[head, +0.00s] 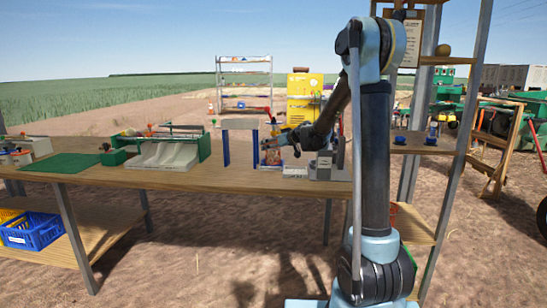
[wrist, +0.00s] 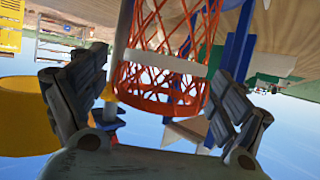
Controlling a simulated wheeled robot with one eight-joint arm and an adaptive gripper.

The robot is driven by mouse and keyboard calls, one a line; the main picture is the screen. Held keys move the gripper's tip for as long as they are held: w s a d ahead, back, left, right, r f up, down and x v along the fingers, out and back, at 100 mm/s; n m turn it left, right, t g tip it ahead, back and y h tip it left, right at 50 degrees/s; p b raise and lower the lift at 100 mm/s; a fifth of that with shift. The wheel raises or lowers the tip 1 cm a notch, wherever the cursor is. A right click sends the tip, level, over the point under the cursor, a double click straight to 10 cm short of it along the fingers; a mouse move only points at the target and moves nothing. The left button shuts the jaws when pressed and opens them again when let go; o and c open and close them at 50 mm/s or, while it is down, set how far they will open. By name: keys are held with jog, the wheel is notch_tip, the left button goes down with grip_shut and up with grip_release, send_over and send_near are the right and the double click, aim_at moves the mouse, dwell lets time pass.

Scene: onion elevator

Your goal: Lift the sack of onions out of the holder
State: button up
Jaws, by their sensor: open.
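The sack (wrist: 150,84) is an orange-red open mesh with a pale band across it, in the upper middle of the wrist view, which is upside down. In the head view my gripper (head: 279,141) reaches left over the table, at a small blue and white stand that seems to be the holder (head: 256,150).
The wooden table (head: 190,181) also bears a blue-legged frame (head: 227,148), a green and white tray unit (head: 165,153) and a green mat (head: 62,163). A yellow round object (wrist: 20,112) is close by in the wrist view. A shelf post (head: 470,110) stands right of my arm.

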jog(key=shift+w, duration=0.1)
jog(key=c, duration=1.4)
jog(key=shift+c, duration=0.2)
